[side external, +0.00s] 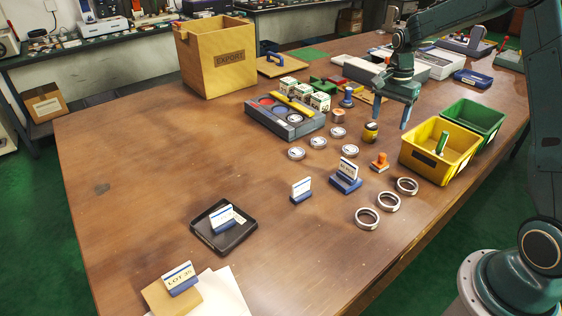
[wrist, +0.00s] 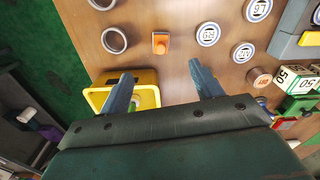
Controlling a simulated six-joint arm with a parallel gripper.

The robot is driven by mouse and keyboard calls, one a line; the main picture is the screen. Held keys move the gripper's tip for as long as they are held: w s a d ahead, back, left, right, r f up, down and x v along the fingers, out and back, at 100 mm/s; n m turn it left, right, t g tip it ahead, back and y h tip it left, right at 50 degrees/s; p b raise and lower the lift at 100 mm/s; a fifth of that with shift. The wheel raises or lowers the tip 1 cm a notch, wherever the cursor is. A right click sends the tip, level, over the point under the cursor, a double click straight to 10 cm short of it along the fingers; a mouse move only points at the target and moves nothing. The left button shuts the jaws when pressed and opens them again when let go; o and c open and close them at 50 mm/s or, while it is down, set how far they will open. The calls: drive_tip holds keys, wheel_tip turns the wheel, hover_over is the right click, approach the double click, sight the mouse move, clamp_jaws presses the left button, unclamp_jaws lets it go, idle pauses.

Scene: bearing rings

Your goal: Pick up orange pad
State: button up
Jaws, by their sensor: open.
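The orange pad (side external: 380,162) is a small orange block with a raised knob. It stands on the brown table between the labelled discs and the plain metal rings, in front of the yellow bin. In the wrist view the orange pad (wrist: 160,43) lies beyond my fingertips, near the middle of the gap between them. My gripper (side external: 391,116) is above the table, behind the pad in the side view and apart from it. In the wrist view my gripper (wrist: 160,72) has its two fingers spread wide with nothing held between them.
A yellow bin (side external: 418,163) and a green bin (side external: 487,118) stand right of the pad. Metal rings (side external: 388,202) lie in front, and labelled discs (side external: 318,142) to the left. A blue-based card holder (side external: 346,183) is close by. The table's left part is mostly clear.

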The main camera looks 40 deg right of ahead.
sight(382, 154)
drive_tip(key=shift+w+d+f+m, duration=0.15)
drive_tip(key=shift+d+f+m, duration=0.1)
drive_tip(key=shift+d+f, duration=0.3)
drive_tip(key=shift+w+d+f+m, duration=0.1)
drive_tip(key=shift+d+f+m, duration=0.2)
drive_tip(key=shift+f, duration=0.35)
drive_tip(key=shift+f, duration=0.15)
drive_tip(key=shift+s+f, duration=0.15)
drive_tip(key=shift+f, duration=4)
drive_tip(key=shift+f, duration=2.6)
